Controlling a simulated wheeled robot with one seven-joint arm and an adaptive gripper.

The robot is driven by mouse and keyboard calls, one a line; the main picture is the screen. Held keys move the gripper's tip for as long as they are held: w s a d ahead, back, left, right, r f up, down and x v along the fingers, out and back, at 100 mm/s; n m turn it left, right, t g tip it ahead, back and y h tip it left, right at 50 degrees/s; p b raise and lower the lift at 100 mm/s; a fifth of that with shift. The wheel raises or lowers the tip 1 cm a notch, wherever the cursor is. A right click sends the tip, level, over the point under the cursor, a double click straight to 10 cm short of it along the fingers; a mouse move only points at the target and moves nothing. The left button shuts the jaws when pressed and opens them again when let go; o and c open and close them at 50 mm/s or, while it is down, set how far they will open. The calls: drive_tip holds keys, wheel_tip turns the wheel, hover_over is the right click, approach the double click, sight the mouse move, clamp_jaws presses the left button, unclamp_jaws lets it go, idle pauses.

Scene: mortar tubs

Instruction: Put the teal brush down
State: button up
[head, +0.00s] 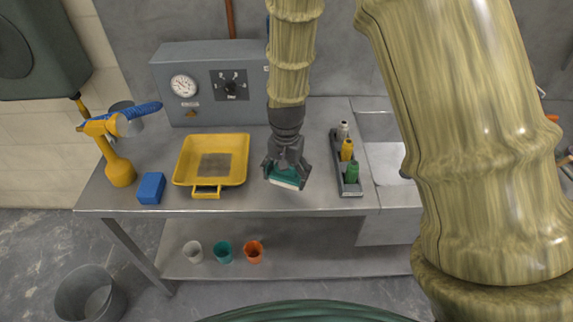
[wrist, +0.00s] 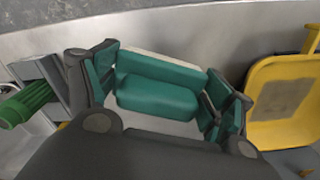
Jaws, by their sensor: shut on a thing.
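The teal brush (head: 285,177) has a teal body with a pale, whitish strip along its lower side. My gripper (head: 287,168) is shut on it, over the grey bench between the yellow tray and the bottle rack. In the wrist view the brush (wrist: 158,92) lies between the two fingers of my gripper (wrist: 160,95), one at each end. The head view does not clearly show whether the brush touches the bench top or is a little above it.
A yellow tray (head: 240,179) and a blue block (head: 151,188) are on the left. A grey rack (head: 350,187) with several bottles stands on the right, beside a sink basin (head: 381,131). A grey gauge box (head: 205,105) is behind. Bare bench (head: 265,202) lies around my gripper, near the front edge.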

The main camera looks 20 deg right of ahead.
drive_tip(key=w, duration=0.2)
drive_tip(key=w+d+p, duration=0.1)
drive_tip(key=w, duration=0.2)
drive_tip(key=shift+w+d+f, duration=0.3)
drive_tip(key=shift+w+d, duration=0.05)
drive_tip(key=shift+d, duration=0.05)
drive_tip(key=shift+f+p, duration=1.05)
drive_tip(key=shift+f, duration=0.7)
drive_tip(key=shift+f, duration=0.15)
drive_tip(key=o, duration=1)
drive_tip(key=shift+r+b, duration=1.85)
drive_tip(key=shift+r, duration=4.3)
